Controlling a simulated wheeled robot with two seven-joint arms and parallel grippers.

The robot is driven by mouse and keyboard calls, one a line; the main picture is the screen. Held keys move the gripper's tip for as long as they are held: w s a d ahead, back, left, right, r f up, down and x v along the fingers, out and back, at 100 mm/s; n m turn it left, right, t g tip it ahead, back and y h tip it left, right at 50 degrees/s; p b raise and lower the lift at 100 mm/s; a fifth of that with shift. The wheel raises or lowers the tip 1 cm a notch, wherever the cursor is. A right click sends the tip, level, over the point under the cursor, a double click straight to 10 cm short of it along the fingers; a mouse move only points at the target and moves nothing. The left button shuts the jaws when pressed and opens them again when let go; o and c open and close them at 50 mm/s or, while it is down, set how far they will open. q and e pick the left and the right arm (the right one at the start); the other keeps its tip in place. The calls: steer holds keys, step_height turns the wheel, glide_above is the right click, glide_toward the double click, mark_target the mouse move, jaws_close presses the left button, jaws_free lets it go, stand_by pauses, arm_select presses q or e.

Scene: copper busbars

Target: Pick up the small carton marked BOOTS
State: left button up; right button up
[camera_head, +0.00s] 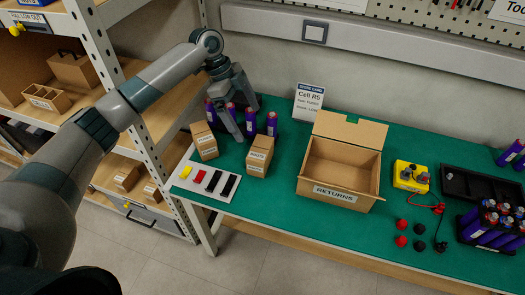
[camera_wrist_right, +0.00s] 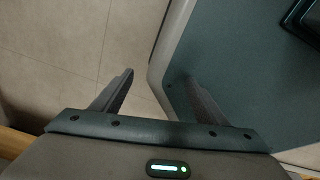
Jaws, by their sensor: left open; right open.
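Two small brown cartons stand on the left part of the green table. One carton (camera_head: 205,140) is at the left and the other carton (camera_head: 259,155) is to its right. Both bear white labels, too small to read surely, so I cannot tell which is marked BOOTS. My left gripper (camera_head: 246,122) is open above and behind the cartons, pointing down among purple cells (camera_head: 271,124), apart from both cartons as far as I can see. My right gripper (camera_wrist_right: 159,80) is open and empty in the right wrist view, over the floor and a table edge.
An open RETURNS box (camera_head: 342,165) stands right of the cartons. A light tray (camera_head: 184,184) with yellow, red and black pieces lies in front. A sign (camera_head: 309,100) stands behind. A yellow device (camera_head: 411,177) and a black rack (camera_head: 470,185) are farther right. Shelving (camera_head: 140,95) stands left.

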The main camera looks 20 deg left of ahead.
mark_target(261, 148)
arm_select(q)
steer(key=p+x, duration=0.3)
steer(key=x, duration=0.8)
steer(key=shift+s+p, duration=0.2)
steer(key=shift+p, duration=0.15)
steer(key=shift+d+f, duration=0.15)
steer(key=shift+f, duration=0.4)
arm_select(e)
steer(key=shift+s+d+r, duration=0.1)
steer(key=shift+s+r, duration=0.2)
steer(key=shift+r, duration=0.3)
steer(key=shift+s+d+r, duration=0.1)
steer(key=shift+s+r, duration=0.2)
steer(key=shift+r, duration=0.3)
steer(key=shift+s+d+r, duration=0.1)
steer(key=shift+s+r, duration=0.2)
steer(key=shift+r, duration=0.3)
arm_select(q)
steer(key=shift+f, duration=0.1)
arm_select(e)
steer(key=shift+r, duration=0.15)
